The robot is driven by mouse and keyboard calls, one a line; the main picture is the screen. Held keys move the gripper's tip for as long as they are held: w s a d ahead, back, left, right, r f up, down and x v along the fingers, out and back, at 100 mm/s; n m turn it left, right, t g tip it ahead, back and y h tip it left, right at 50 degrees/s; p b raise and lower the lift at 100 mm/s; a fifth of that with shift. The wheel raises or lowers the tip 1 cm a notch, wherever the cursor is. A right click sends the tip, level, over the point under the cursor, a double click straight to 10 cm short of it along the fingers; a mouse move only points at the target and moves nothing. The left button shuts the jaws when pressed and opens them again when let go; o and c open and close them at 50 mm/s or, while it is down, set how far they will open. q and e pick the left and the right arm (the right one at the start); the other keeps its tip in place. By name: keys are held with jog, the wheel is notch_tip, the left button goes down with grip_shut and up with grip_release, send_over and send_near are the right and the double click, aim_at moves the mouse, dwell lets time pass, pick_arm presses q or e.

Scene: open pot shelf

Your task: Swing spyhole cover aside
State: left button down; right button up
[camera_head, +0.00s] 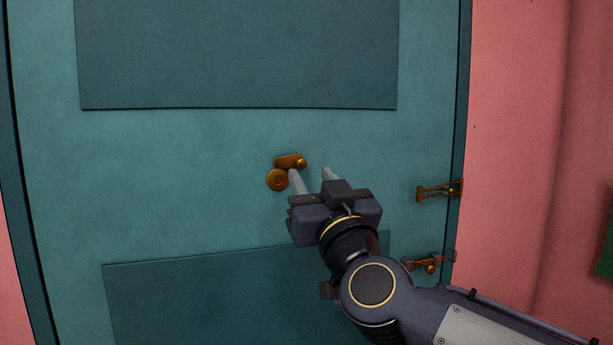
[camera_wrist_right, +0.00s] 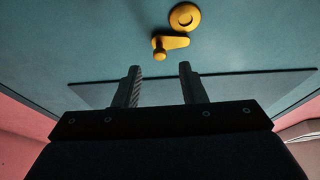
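The brass spyhole cover (camera_head: 290,161) is a short lever with a knob at its right end, on the teal door. A round brass spyhole disc (camera_head: 277,180) sits just below and left of it; its ring face shows. In the right wrist view the cover (camera_wrist_right: 170,43) lies beside the disc (camera_wrist_right: 184,17), its knob towards my fingers. I cannot tell whether the lens is covered. My right gripper (camera_head: 309,172) is open and empty, fingers pointing at the door. Its left finger appears close to the disc and knob; contact cannot be told. My left gripper is out of view.
The teal door (camera_head: 200,185) has raised darker panels above and below the spyhole. A pink wall (camera_head: 520,120) is at the right.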

jog(key=shift+v, duration=1.6)
jog(key=s+d+f+g, duration=0.4)
jog(key=d+f, duration=0.2)
jog(key=f, duration=0.5)
jog(key=s+d+f+g, duration=0.4)
jog(key=d+f+g, duration=0.15)
jog(key=f, duration=0.65)
jog(key=s+d+f+m+g+h, duration=0.1)
jog(key=s+d+f+m+g, duration=0.1)
jog(key=s+f, duration=0.5)
jog(key=s+d+f+m+g+h, duration=0.2)
jog(key=s+d+f+m+g, duration=0.1)
jog(key=s+f, duration=0.5)
notch_tip(320, 180, down, 3)
jog(key=shift+s+d+f+m+g, duration=0.3)
jog(key=shift+d+g, duration=0.35)
jog(key=shift+d, duration=0.25)
jog(key=shift+r, duration=0.1)
